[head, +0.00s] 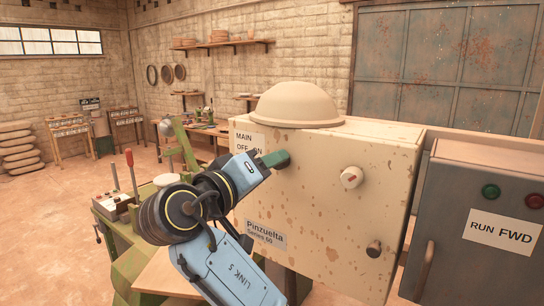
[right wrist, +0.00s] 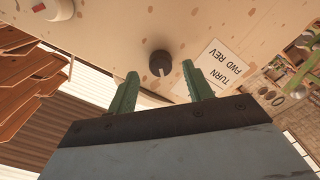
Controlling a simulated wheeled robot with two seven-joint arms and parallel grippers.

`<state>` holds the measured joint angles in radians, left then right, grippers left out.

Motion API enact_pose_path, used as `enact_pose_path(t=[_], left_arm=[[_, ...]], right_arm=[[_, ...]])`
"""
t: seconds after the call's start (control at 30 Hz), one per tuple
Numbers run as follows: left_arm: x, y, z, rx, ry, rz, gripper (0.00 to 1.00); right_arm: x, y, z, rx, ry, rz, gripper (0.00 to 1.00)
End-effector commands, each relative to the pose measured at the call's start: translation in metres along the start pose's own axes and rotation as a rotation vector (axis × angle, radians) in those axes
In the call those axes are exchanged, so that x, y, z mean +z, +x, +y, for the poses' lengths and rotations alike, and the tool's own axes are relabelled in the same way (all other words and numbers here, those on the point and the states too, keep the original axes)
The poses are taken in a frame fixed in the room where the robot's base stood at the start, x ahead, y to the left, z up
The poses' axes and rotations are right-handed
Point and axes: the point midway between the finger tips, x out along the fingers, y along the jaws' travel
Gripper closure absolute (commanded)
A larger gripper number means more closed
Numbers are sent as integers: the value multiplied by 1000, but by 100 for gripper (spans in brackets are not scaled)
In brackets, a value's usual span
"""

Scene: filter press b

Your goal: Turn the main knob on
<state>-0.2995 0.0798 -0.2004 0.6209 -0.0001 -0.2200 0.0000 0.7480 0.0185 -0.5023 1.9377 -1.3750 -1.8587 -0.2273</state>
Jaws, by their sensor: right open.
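In the right wrist view my right gripper (right wrist: 158,92) is open and empty. A dark round knob (right wrist: 160,63) lies ahead between its fingertips, seemingly untouched. The gripper hides this knob in the head view. A label (right wrist: 222,68) beside it seems to read TURN, FWD, REV. I cannot tell which knob is main. My left gripper is not in view.
A white knob with a red mark (head: 352,177) sits right of my gripper. A brown knob (head: 374,248) is below it. A grey cabinet (head: 480,215) with green and red buttons stands at right. A green machine with levers (head: 135,215) stands at left.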

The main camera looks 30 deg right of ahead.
Motion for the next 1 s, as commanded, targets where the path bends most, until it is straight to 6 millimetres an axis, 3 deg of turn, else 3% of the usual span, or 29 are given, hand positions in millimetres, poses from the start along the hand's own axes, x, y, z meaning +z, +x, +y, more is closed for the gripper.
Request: enact_pose_path(t=[0.2, 0.53, 0.87, 1.0], left_arm=[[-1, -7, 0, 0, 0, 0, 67], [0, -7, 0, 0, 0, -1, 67], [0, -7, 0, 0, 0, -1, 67], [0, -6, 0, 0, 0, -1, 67]], right_arm=[[0, 21, 0, 1, -1, 1, 49], [0, 23, -1, -1, 0, 1, 50], [0, 23, -1, -1, 0, 1, 94], [0, 23, -1, -1, 4, 1, 94]])
